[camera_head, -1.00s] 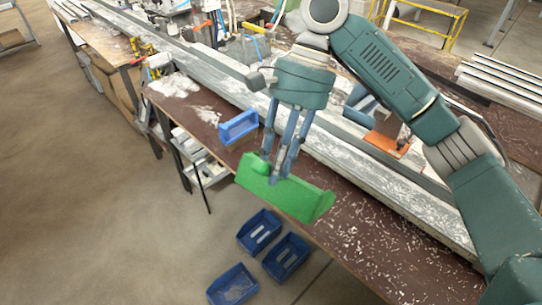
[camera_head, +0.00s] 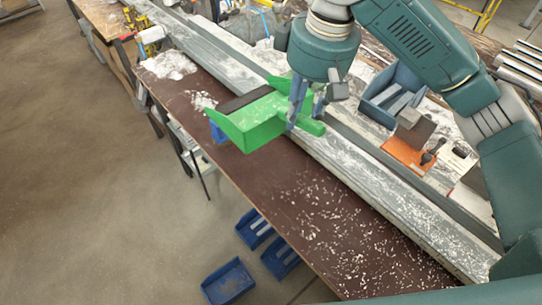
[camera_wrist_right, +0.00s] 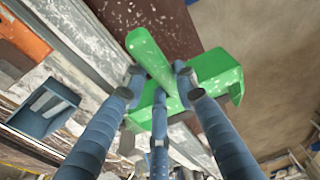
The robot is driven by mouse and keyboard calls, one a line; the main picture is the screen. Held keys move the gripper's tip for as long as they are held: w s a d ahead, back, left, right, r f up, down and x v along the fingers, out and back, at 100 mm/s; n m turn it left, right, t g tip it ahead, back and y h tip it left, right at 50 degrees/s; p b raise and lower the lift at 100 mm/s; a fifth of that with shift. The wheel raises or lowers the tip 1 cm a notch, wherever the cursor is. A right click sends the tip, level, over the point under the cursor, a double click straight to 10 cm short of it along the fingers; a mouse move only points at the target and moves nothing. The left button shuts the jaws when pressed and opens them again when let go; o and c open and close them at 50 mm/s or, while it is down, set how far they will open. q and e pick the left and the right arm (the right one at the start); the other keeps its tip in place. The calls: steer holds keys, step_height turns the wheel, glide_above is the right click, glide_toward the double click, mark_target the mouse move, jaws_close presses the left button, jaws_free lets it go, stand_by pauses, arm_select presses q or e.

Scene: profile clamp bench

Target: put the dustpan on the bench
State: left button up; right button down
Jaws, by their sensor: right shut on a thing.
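The green dustpan (camera_head: 252,124) is held by my right gripper (camera_head: 300,116) over the brown bench top (camera_head: 290,190), near the long metal profile. I cannot tell the exact gap between the dustpan and the bench. In the right wrist view, my right gripper's (camera_wrist_right: 157,90) fingers close around the green dustpan (camera_wrist_right: 213,68) near its handle, which points toward the top of that view. My left gripper is not in view.
A long grey metal profile (camera_head: 358,185) runs along the bench. A blue bin (camera_head: 217,133) is mostly hidden behind the dustpan. Another blue bin (camera_head: 391,97) and an orange block (camera_head: 408,156) sit beyond the profile. The bench's near part is bare except for shavings.

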step_height(320, 180, down, 20)
steer(key=p, duration=0.2)
steer(key=shift+w+d+r, duration=0.15)
steer(key=shift+w+d, duration=0.15)
steer(key=shift+w, duration=0.1)
steer(key=c, duration=1.4)
jaws_free()
steer(key=shift+s, duration=0.1)
steer(key=shift+o, duration=0.2)
step_height(320, 180, up, 12)
steer(key=s+d+b, duration=0.1)
steer(key=shift+s+d, duration=0.2)
steer(key=shift+s, duration=0.05)
steer(key=shift+a+f, duration=0.1)
steer(key=shift+f, duration=0.1)
